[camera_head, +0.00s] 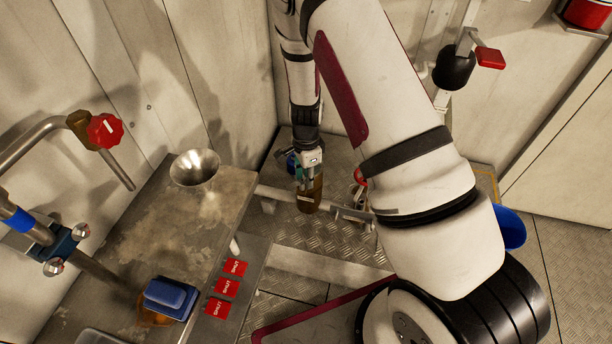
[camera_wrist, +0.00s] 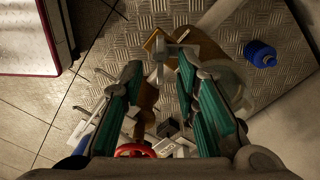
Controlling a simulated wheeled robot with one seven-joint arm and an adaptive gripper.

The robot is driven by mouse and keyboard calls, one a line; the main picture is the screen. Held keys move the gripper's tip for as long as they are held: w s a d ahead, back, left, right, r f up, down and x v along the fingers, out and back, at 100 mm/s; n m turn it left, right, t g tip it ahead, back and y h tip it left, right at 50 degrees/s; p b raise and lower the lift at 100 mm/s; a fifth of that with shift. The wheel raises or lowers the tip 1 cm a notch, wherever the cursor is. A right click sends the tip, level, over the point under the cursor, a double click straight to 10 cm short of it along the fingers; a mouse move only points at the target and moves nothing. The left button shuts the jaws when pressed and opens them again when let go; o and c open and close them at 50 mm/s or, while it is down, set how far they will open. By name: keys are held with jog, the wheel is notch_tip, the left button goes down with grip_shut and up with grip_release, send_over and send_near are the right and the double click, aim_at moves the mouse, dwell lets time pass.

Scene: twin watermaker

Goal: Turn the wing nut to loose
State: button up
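My gripper (camera_wrist: 160,72) is open in the wrist view, its two teal-padded fingers spread apart. A small grey metal piece (camera_wrist: 160,50), which looks like the wing nut, shows between and just beyond the fingertips. No contact with it can be made out. Brown parts (camera_wrist: 149,98) lie behind it, between the fingers. In the head view my gripper (camera_head: 308,164) points down at the back, over a brown cylinder (camera_head: 309,194) with a pale label. The wing nut cannot be picked out there.
A red ring-shaped handle (camera_wrist: 135,151) and a blue object (camera_wrist: 260,53) show around the gripper in the wrist view. In the head view a bench with a metal funnel (camera_head: 195,168), red SHUT tags (camera_head: 227,287) and a blue block (camera_head: 170,297) stands left. Pipes and a red knob (camera_head: 105,130) are further left.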

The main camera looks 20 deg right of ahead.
grip_shut()
jog(key=shift+n, duration=0.3)
jog(key=n, duration=0.4)
jog(key=shift+w+a+b, duration=0.1)
jog(key=shift+w+b, duration=0.1)
jog(key=shift+b, duration=0.15)
jog(key=n, duration=0.5)
jog(key=shift+w+a+f+b, duration=0.1)
jog(key=shift+a+b, duration=0.1)
jog(key=shift+b, duration=0.1)
jog(key=shift+n, duration=0.4)
grip_release()
jog(key=shift+w, duration=0.1)
